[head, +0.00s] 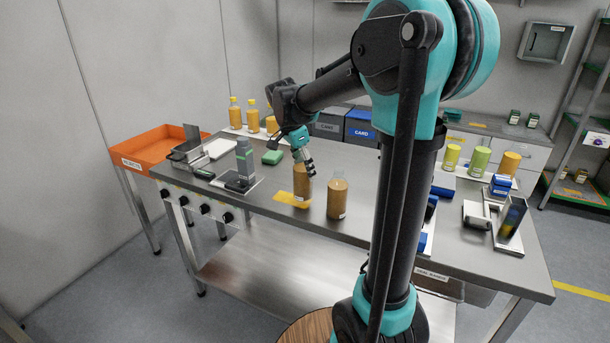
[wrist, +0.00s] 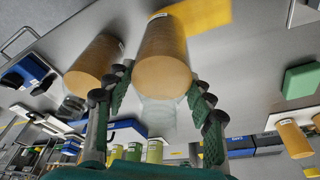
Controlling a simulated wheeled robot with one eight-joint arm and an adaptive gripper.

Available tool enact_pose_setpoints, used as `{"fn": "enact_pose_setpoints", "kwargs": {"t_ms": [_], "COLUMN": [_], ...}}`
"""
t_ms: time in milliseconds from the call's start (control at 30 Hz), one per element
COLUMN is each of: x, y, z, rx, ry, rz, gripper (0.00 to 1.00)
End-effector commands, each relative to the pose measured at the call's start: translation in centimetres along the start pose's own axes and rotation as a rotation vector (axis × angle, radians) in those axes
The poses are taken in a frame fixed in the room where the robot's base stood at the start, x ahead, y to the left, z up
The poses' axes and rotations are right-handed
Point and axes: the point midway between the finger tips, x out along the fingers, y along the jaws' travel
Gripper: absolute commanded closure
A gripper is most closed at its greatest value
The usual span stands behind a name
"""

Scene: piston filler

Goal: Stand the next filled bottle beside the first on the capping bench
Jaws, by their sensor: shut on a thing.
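My gripper (head: 304,168) points down and is shut on a filled bottle (head: 301,188), an amber-brown, uncapped one. In the wrist view the held bottle (wrist: 163,60) has its clear neck between the green finger pads of my gripper (wrist: 158,108). The held bottle is upright beside a yellow patch (head: 284,197) on the steel bench (head: 250,205). I cannot tell whether its base touches the bench. A second uncapped amber bottle (head: 337,201) stands close to its right, with a small gap; it also shows in the wrist view (wrist: 98,62).
Several yellow-capped bottles (head: 235,113) stand at the back left. A grey device (head: 244,165), a green block (head: 272,157) and an orange tray (head: 158,146) are to the left. Blue-fronted bins (head: 361,127) stand behind. Yellow and green cylinders (head: 480,160) are at the right.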

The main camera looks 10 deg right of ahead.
Motion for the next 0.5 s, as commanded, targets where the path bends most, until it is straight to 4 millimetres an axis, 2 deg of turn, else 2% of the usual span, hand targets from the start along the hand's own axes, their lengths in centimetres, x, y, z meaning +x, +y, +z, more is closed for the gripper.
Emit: {"fn": "enact_pose_setpoints", "kwargs": {"t_ms": [100,200,500], "x": [1.6,2.2,2.4], "y": [0.0,0.0,0.0], "z": [0.4,0.6,0.7], "rx": [0.000,0.000,0.000], "ry": [0.000,0.000,0.000], "rz": [0.000,0.000,0.000], "gripper": [1.00,1.00,1.00]}}
